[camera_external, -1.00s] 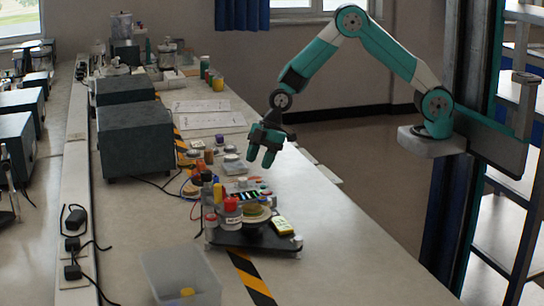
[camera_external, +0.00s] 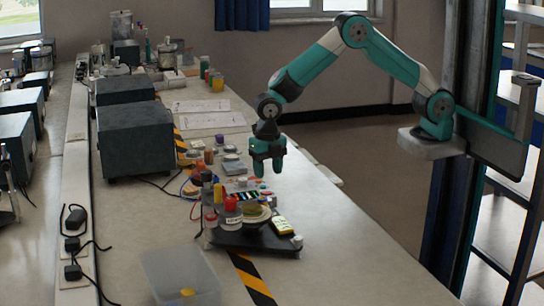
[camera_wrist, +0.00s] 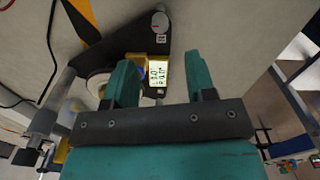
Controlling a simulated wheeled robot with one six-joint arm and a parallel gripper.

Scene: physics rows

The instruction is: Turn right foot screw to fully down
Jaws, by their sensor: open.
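A dark instrument base plate (camera_external: 260,243) stands on the bench. A pale round foot screw (camera_external: 297,239) sits on its right corner. The wrist view shows a pale knob (camera_wrist: 160,20) with a red mark at a corner of the plate, with a small label beside it; it appears to be the same screw. A yellow level (camera_external: 283,226) with a lit display (camera_wrist: 158,75) lies near that screw; its digits are hard to read. My gripper (camera_external: 268,168) is open and empty, pointing down above and behind the instrument, apart from the screw. Its fingers (camera_wrist: 157,78) frame the display from above.
A clear bin (camera_external: 180,275) stands in front of the instrument. Small jars, including a red-capped one (camera_external: 231,204), crowd its left side. A dark box (camera_external: 137,140) stands farther left. The bench right of the plate is clear.

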